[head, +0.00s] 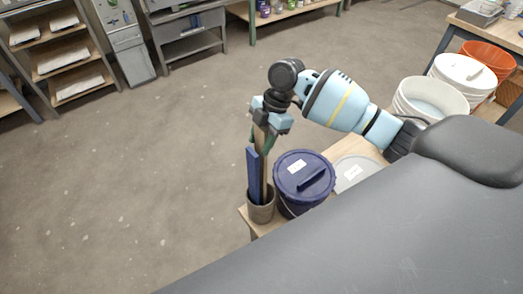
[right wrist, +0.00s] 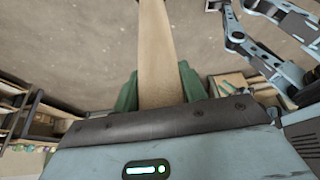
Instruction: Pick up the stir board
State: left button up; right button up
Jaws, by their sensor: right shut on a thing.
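The stir board (head: 264,180) is a long, flat, tan wooden strip standing nearly upright, its lower end hidden in a brown-grey crock (head: 262,211). My right gripper (head: 264,138) is above the crock and shut on the upper part of the board. In the right wrist view the board (right wrist: 156,40) runs between the green fingers of the gripper (right wrist: 158,88). A dark blue strip (head: 253,172) stands in the crock just left of the board. My left gripper does not show in the head view.
A dark blue lidded bucket (head: 303,178) stands close right of the crock, with a pale lid (head: 353,172) beyond it on the wooden surface (head: 340,149). White buckets (head: 430,97) and an orange bucket (head: 490,56) stand at the right. The floor at left is clear.

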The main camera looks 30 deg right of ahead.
notch_tip(320, 180, up, 10)
jog(key=shift+r, duration=0.25)
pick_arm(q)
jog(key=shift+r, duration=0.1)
pick_arm(e)
jog(key=s+d, duration=0.3)
jog(key=s, duration=0.5)
jog(key=s+d, duration=0.4)
jog(key=s, duration=0.4)
jog(key=shift+s, duration=0.3)
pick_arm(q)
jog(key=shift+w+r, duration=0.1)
pick_arm(e)
jog(key=shift+d+r, duration=0.1)
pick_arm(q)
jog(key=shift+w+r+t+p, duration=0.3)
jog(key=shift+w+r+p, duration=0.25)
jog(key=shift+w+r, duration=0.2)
pick_arm(e)
jog(key=shift+r, duration=0.4)
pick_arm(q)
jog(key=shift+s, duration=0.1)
